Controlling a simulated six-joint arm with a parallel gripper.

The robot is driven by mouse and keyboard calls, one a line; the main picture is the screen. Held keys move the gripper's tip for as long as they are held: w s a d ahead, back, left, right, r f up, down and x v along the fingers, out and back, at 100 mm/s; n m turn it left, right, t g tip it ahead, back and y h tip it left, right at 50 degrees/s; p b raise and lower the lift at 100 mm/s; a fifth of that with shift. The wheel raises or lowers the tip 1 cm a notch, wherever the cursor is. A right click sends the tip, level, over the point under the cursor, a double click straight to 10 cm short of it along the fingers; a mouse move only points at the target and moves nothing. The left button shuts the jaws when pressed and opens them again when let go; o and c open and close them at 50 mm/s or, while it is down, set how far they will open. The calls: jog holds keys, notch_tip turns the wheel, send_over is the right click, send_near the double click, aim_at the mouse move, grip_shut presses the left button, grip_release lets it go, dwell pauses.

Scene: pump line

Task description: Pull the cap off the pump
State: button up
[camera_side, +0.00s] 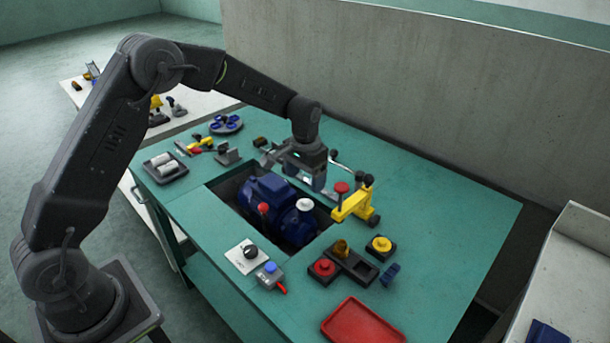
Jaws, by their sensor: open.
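The blue pump (270,198) sits in a rectangular recess in the green table. A round white cap (305,204) is on the right end of the pump, facing up. A small red knob (264,208) stands at the pump's front. My gripper (314,180) is open and appears empty. It hangs behind and above the pump, a little up from the white cap in the picture and apart from it. Its fingertips are small and partly hard to make out against the pump and table.
A yellow clamp (352,203) with a red knob stands just right of the recess. Red (322,268) and yellow (381,244) buttons, a switch plate (244,256) and a red tray (363,323) lie in front. The table's right side is clear. A grey wall (430,110) stands behind.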

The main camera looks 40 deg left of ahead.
aim_at(305, 200)
jog(key=shift+f, duration=2.5)
jog(key=shift+f, duration=0.55)
jog(key=shift+f, duration=0.35)
grip_shut()
